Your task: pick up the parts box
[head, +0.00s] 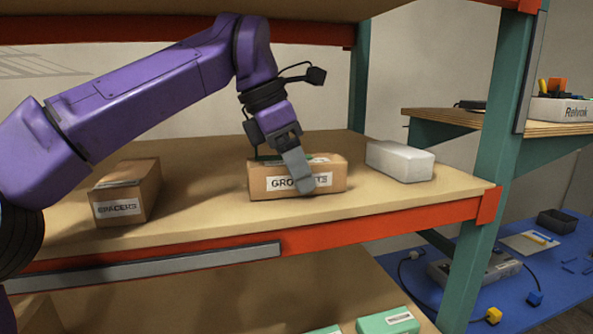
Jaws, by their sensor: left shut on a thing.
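A brown cardboard parts box (331,179) sits on the wooden shelf (210,215). Its white front label is partly covered by a finger, with "GRO" and "TS" readable. My left gripper (290,174) reaches down over the box from above and is shut on it, with one grey finger against the labelled front face. The other finger is mostly hidden behind the box. The box looks upright and at shelf level; I cannot tell whether its underside touches the board. My right gripper is not in view.
A box labelled "SPACERS" (117,208) stands to the left and a white block (400,161) close on the right. The orange beam (370,224) and teal post (493,160) edge the shelf. An upper shelf (330,8) hangs above. Green-topped boxes (388,322) lie below.

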